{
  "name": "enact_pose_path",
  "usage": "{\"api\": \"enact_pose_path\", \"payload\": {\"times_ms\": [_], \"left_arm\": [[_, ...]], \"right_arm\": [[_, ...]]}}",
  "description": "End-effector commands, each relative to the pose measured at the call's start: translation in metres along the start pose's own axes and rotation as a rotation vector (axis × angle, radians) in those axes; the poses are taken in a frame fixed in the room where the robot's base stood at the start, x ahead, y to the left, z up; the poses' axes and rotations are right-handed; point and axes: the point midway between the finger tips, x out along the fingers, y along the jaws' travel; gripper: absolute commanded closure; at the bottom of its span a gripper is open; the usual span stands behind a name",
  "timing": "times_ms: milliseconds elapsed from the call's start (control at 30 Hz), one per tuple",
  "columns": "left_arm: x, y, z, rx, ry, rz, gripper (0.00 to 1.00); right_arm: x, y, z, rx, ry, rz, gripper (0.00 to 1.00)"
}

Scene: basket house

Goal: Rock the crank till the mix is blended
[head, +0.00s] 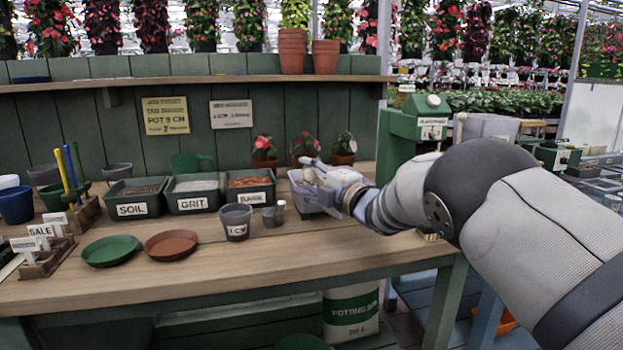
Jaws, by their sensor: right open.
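My right gripper (322,178) is open, over the right end of the potting bench, at a pale bin (312,204) beside the bark bin. The fingers are small and partly merge with the bin, so I cannot tell whether they touch it. A green machine (400,128) with a white label stands to the right of the bench. My right arm hides its lower part, and I cannot make out a crank on it. A smaller green device (552,155) with a dark knob stands farther right. No mix is clearly visible in either. My left gripper is out of view.
Bins of soil (137,198), grit (196,194) and bark (250,187) line the bench (240,262). A grey pot (236,222), a small metal cup (273,214), a green saucer (110,250) and a terracotta saucer (171,244) stand in front. The bench's front edge is mostly clear.

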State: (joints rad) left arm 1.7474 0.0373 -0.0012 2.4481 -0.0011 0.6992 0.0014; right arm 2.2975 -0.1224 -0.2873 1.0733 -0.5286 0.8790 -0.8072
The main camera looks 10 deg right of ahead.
Motion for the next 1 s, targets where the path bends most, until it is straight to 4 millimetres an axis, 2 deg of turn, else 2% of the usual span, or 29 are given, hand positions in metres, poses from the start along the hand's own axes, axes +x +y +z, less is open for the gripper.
{"api": "enact_pose_path", "payload": {"times_ms": [167, 400, 533, 700, 900, 967, 1000], "left_arm": [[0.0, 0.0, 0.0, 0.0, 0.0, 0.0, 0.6], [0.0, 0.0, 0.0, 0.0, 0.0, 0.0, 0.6], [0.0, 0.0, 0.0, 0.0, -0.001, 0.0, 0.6], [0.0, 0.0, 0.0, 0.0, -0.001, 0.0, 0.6], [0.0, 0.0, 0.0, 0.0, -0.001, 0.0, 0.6], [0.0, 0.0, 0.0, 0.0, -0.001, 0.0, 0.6], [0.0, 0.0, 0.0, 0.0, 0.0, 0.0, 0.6]], "right_arm": [[-0.02, -0.001, 0.0, 0.002, -0.002, -0.003, 0.54], [-0.082, 0.001, 0.002, 0.001, -0.005, -0.002, 0.54], [-0.107, 0.001, 0.003, -0.001, -0.005, 0.0, 0.54], [-0.12, 0.001, 0.002, 0.0, -0.004, 0.002, 0.54], [-0.12, 0.001, 0.002, -0.001, -0.004, 0.002, 0.54], [-0.121, 0.001, 0.003, 0.008, -0.007, 0.002, 0.66], [-0.123, -0.002, 0.007, 0.046, -0.022, 0.004, 0.75]]}}
